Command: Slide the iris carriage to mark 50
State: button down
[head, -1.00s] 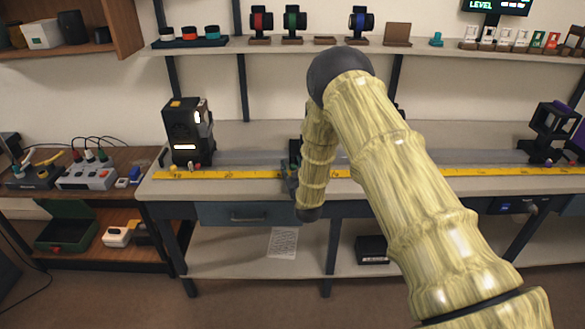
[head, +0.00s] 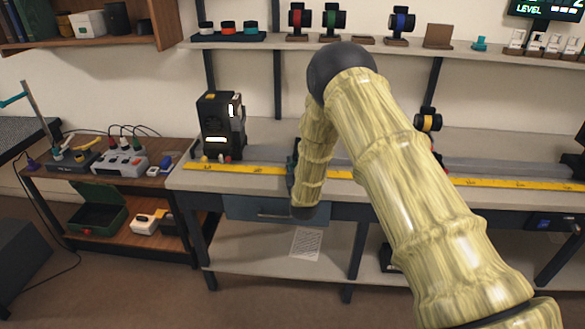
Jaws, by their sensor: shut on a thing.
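My gripper (head: 292,172) is at the front edge of the bench, by the yellow ruler (head: 235,170). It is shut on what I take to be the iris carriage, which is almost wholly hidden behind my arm. Only a dark sliver shows at the left of my arm's last link. The ruler's marks are too small to read, and my arm covers its middle part. The grey rail (head: 265,156) runs behind the ruler.
A black lamp box (head: 220,127) stands at the rail's left end, with clear rail between it and my gripper. A black holder with a yellow ring (head: 428,122) stands on the rail right of my arm. A side table (head: 150,185) with instruments is at the left.

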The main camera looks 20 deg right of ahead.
jog(key=shift+s+d, duration=0.1)
jog(key=shift+d, duration=0.1)
jog(key=c, duration=1.2)
grip_release()
jog(key=shift+a, duration=0.1)
jog(key=s+a, duration=0.2)
jog(key=s, duration=0.9)
jog(key=shift+s, duration=0.4)
jog(key=shift+f, duration=0.1)
